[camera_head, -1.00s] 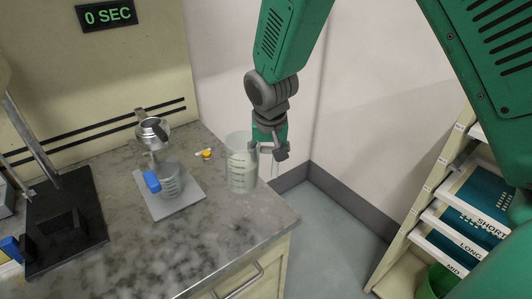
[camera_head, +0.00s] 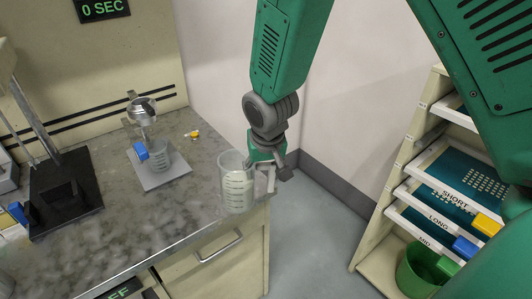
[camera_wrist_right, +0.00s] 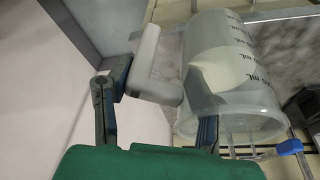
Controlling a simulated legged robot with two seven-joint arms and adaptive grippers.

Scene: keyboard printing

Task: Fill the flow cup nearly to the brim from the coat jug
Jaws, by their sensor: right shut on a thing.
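The flow cup (camera_head: 142,110) is a shiny metal cup on a stand toward the back of the counter. A small clear beaker (camera_head: 168,161) stands beneath it on a grey plate (camera_head: 160,180). The coat jug (camera_head: 236,190) is a translucent, marked jug, upright near the counter's right front corner. It holds a pale liquid. My right gripper (camera_head: 266,177) is on the jug's right side. In the right wrist view the gripper (camera_wrist_right: 150,90) is shut on the handle of the jug (camera_wrist_right: 232,75). I cannot tell whether the jug touches the counter. My left gripper is out of view.
A blue piece (camera_head: 141,150) is beside the beaker. A small yellow-topped item (camera_head: 194,134) lies behind it. A black stand (camera_head: 62,190) is at the left. The timer (camera_head: 102,8) reads 0 SEC. Labelled shelves (camera_head: 440,190) and a green bin (camera_head: 425,268) are at the right.

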